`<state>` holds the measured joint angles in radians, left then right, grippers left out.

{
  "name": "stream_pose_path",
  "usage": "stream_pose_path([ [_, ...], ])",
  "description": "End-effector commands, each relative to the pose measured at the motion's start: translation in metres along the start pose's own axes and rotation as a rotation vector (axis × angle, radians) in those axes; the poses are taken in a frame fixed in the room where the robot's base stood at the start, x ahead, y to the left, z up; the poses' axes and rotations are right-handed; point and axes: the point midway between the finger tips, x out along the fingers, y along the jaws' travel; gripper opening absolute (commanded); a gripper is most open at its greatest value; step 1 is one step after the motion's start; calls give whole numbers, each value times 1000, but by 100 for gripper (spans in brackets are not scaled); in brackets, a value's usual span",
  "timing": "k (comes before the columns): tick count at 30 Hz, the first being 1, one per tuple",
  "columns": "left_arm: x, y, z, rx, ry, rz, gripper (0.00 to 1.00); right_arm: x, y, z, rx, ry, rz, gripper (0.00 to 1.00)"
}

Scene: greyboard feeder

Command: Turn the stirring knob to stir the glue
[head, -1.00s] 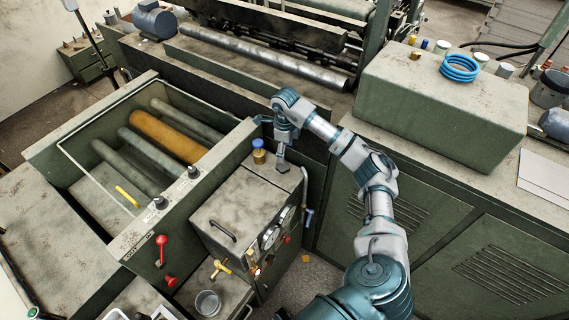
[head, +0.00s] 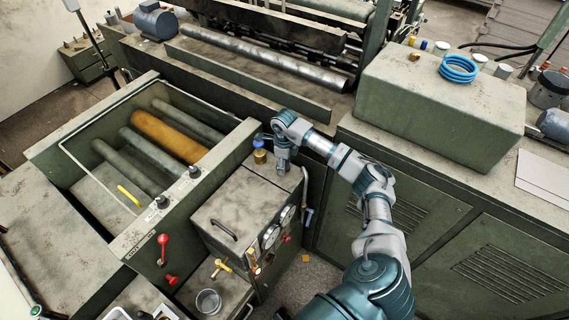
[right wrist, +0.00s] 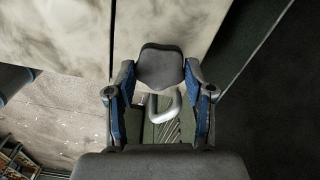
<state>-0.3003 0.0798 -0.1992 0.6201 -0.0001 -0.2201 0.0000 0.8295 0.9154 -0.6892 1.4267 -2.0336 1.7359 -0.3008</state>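A grey-topped unit (head: 240,205) with round gauges (head: 271,236) on its front stands in the middle of the head view. Several small controls show on that front, including a red knob (head: 286,238). Two black knobs (head: 160,202) (head: 194,172) sit on the labelled panel by the rollers. I cannot tell which knob is for stirring. My right gripper (head: 283,166) points down at the unit's back right corner, beside a blue-capped brass fitting (head: 260,151). In the right wrist view a pale curved bar (right wrist: 165,107) shows within the gripper's outline. Contact and finger opening are unclear. My left gripper is out of view.
A bent grey pipe (head: 304,187) stands at the unit's right edge, close to my right gripper. Red levers (head: 162,240) and a metal cup (head: 208,301) are to the left and below. A green cabinet with a blue hose coil (head: 459,68) bounds the right side.

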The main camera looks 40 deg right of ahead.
Motion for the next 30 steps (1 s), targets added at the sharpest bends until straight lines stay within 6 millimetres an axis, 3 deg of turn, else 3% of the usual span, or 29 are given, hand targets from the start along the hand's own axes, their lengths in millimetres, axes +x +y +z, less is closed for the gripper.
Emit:
stream_pose_path([
  [8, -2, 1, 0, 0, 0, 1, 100, -2, -3, 0, 45, -4, -5, 18],
  [18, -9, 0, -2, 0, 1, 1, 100, -4, -3, 1, 369, -10, -5, 18],
  [27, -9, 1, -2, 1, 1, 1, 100, -4, -4, 1, 388, -12, -6, 18],
  [28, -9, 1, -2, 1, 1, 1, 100, -4, -4, 1, 388, -12, -7, 55],
  [30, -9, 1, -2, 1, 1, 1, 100, -4, -4, 1, 388, -11, -7, 73],
])
